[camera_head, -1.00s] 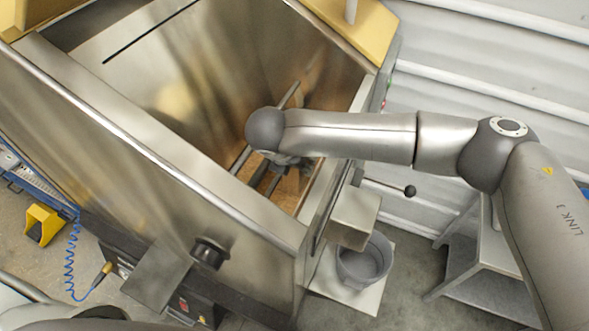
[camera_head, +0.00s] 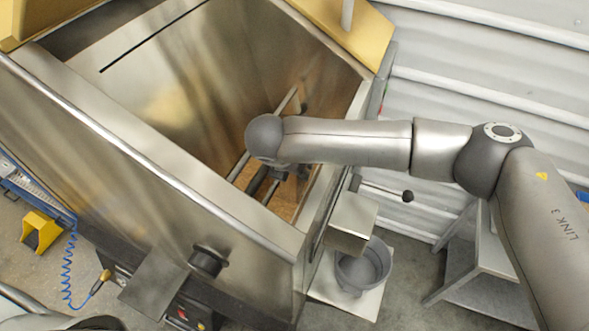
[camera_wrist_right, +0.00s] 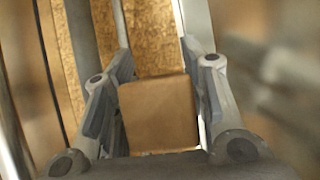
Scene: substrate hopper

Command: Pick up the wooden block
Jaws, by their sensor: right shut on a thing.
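The wooden block (camera_wrist_right: 159,114) is a plain brown cuboid in the right wrist view, between the two fingers of my right gripper (camera_wrist_right: 157,92). The gripper is shut on it, with a finger against each side. In the head view my right gripper (camera_head: 270,182) hangs down inside the metal hopper (camera_head: 250,95), below the grey wrist. There the block is hidden by my wrist and fingers. My left gripper is not in view.
Metal bars (camera_head: 288,100) cross the hopper near the gripper, and brown substrate (camera_head: 288,202) lies below them. The hopper's front wall (camera_head: 150,150) and right wall are close to my arm. A grey bucket (camera_head: 362,268) stands outside at the right.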

